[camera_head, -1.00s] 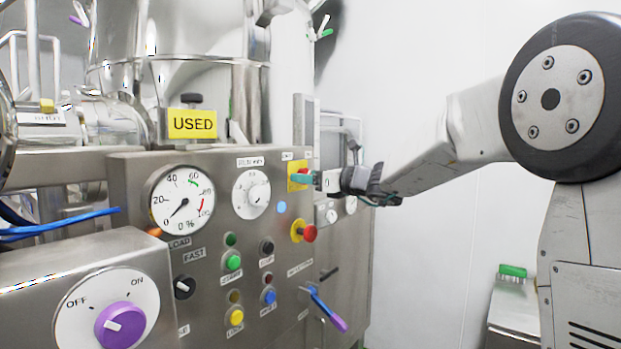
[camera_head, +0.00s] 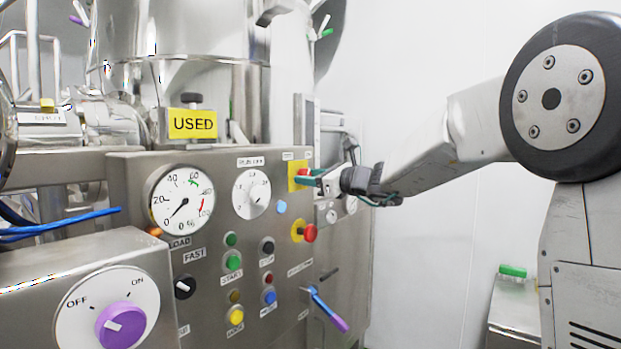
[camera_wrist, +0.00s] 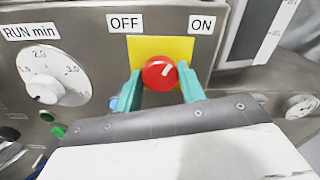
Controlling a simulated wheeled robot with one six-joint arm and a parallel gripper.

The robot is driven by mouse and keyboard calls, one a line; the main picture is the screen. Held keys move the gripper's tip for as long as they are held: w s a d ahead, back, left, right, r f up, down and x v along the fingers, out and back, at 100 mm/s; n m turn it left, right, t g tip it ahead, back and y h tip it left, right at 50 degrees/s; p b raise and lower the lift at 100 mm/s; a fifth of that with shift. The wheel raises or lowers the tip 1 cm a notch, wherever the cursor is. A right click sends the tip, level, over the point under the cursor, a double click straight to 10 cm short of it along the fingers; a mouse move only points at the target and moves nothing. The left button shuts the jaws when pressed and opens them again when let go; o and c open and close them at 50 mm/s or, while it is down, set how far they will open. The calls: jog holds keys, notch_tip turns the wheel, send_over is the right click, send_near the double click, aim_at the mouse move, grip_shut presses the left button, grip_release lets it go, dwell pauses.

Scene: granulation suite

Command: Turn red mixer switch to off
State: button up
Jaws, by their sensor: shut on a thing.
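The red mixer switch (camera_wrist: 158,71) is a round red knob on a yellow plate (camera_wrist: 185,46). Its white mark points up and to the right, towards the ON label (camera_wrist: 202,25); the OFF label (camera_wrist: 125,23) is at upper left. My gripper (camera_wrist: 158,82) has its two teal fingers on the left and right sides of the knob, shut on it. In the head view, my gripper (camera_head: 308,181) reaches the yellow plate (camera_head: 293,170) from the right and covers much of the knob.
A red emergency-style button (camera_head: 310,233) sits just below the switch. The RUN min dial (camera_wrist: 53,78) is to the left. A purple-tipped lever (camera_head: 328,310) sticks out lower down. A screen housing (camera_wrist: 245,35) stands at right. Open space lies right of the panel.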

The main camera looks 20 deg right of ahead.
jog(key=shift+f+n, duration=0.15)
jog(key=shift+n, duration=7.45)
jog(key=o, duration=1)
jog(key=shift+c, duration=0.2)
jog(key=shift+s, duration=0.1)
jog(key=v, duration=0.7)
jog(key=shift+s+d, duration=0.2)
jog(key=shift+s, duration=0.05)
